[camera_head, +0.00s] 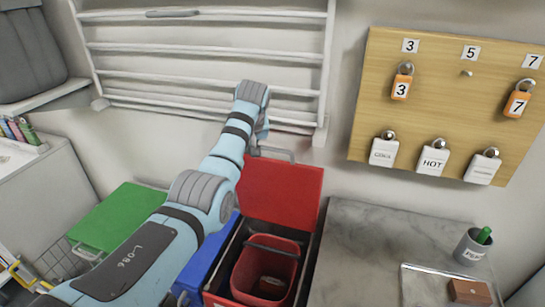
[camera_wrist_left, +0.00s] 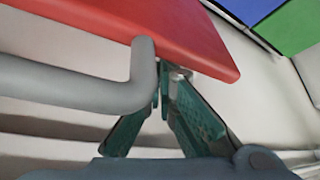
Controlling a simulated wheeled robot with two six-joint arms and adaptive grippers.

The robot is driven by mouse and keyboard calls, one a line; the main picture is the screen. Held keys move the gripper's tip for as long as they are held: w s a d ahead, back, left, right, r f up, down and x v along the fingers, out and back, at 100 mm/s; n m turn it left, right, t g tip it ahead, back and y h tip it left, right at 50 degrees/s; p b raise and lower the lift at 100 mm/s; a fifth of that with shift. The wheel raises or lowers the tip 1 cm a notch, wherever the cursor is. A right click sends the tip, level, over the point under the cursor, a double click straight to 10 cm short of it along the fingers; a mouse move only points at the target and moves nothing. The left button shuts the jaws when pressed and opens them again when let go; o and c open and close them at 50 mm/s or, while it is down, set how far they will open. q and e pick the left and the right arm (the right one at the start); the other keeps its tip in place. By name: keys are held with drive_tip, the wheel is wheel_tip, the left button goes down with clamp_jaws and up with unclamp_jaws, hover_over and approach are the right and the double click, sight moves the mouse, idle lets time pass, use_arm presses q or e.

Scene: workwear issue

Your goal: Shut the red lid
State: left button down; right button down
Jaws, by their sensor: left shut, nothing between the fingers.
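The red lid (camera_head: 283,190) stands raised, tilted back behind its open bin (camera_head: 222,302). A grey bar handle (camera_head: 277,152) runs along the lid's top edge. My left arm reaches over from the left, and my left gripper (camera_head: 260,140) is at the top left of the lid, by the handle and mostly hidden by my wrist. In the left wrist view the closed, empty fingers (camera_wrist_left: 167,92) are close beside the bend of the grey handle (camera_wrist_left: 142,75), under the edge of the red lid (camera_wrist_left: 190,30). I cannot tell whether they touch. My right gripper is out of view.
A red bucket (camera_head: 264,270) sits inside the open bin. A blue bin (camera_head: 212,255) and green lid (camera_head: 118,215) are to the left. A grey counter (camera_head: 365,235) with a cup (camera_head: 472,246) and tray (camera_head: 420,285) is right. A white wall rack (camera_head: 200,82) is behind my wrist.

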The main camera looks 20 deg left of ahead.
use_arm(q)
drive_tip(key=shift+s+f+b, duration=0.2)
drive_tip(key=shift+s+b, duration=0.45)
drive_tip(key=shift+s, duration=0.5)
drive_tip(key=s+r+p, duration=0.3)
drive_tip(key=r+p, duration=0.7)
drive_tip(key=p, duration=0.2)
drive_tip(key=shift+d, duration=0.15)
